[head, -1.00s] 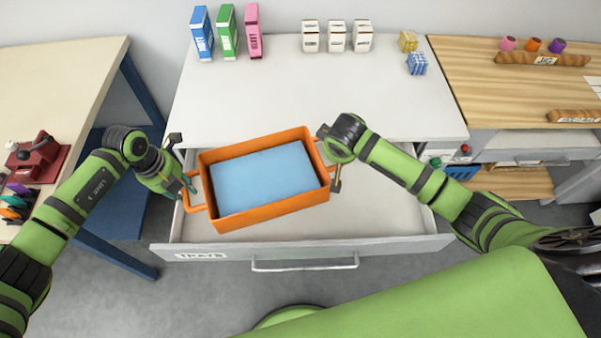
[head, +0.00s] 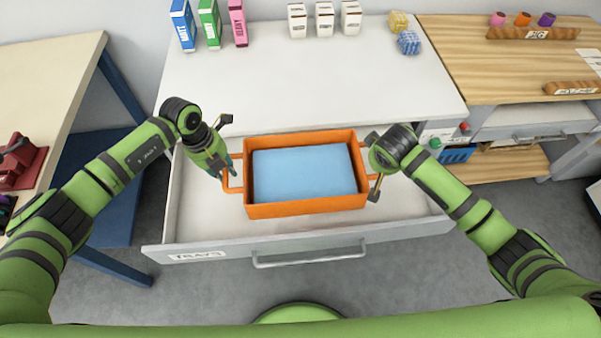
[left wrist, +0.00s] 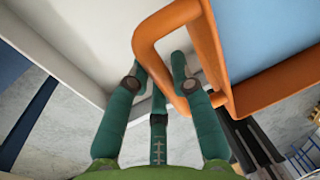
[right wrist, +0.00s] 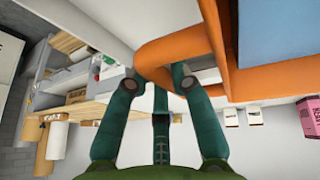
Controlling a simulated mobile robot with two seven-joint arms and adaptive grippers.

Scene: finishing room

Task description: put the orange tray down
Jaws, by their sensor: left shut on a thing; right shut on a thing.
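The orange tray (head: 306,210) has a blue bottom or lining (head: 304,172) and a loop handle at each end. It is level, over the open drawer marked TRAYS (head: 190,215); whether it touches the drawer floor I cannot tell. My left gripper (head: 229,168) is shut on the left handle, which shows between its fingers in the left wrist view (left wrist: 150,45). My right gripper (head: 374,166) is shut on the right handle, which also shows in the right wrist view (right wrist: 160,52).
The white worktop (head: 300,85) behind the drawer is clear in the middle. A wooden bench (head: 500,75) is at right, a beige table (head: 50,70) at left.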

